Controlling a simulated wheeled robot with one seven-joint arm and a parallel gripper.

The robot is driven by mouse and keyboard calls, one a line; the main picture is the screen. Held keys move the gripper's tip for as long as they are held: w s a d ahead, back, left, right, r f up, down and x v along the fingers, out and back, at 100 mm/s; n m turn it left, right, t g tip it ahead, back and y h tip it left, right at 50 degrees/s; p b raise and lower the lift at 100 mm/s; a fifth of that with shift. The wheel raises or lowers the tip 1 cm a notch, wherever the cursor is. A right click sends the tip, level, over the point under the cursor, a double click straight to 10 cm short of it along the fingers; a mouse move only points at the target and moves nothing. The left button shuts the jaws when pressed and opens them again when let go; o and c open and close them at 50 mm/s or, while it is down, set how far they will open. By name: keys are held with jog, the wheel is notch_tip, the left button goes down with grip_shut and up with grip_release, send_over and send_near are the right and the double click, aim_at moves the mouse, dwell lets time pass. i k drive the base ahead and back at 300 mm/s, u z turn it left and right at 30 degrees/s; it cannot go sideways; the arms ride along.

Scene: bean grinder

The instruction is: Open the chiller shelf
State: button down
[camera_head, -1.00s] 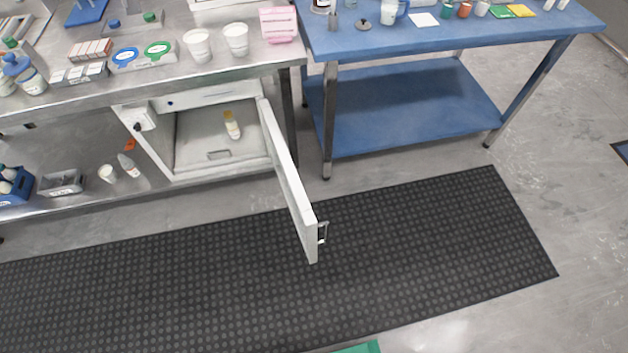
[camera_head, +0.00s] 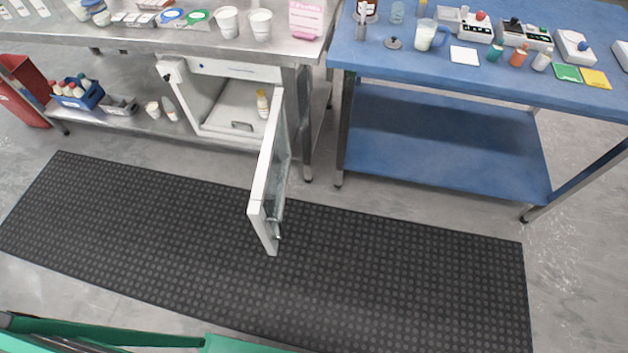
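The chiller (camera_head: 190,107) is a white cabinet under the steel bench, left of centre. Its door (camera_head: 262,185) stands swung out wide toward me, with a handle (camera_head: 272,230) near its free end. Inside, a light shelf or floor panel (camera_head: 222,122) with a small slot-like handle (camera_head: 242,126) at its front shows. A small bottle with a yellow cap (camera_head: 262,104) stands on it, partly beside the door edge. My gripper is not in this view.
A blue table (camera_head: 440,150) with a lower shelf stands to the right. A black rubber mat (camera_head: 380,265) covers the floor in front and is clear. A blue crate of bottles (camera_head: 80,96) and a grey bin (camera_head: 120,106) sit on the bench's lower shelf. Green parts show at the bottom edge.

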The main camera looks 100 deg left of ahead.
aim_at(236, 111)
jog(key=u, duration=0.05)
jog(key=i, duration=2.05)
jog(key=u, duration=4.35)
jog(key=i, duration=1)
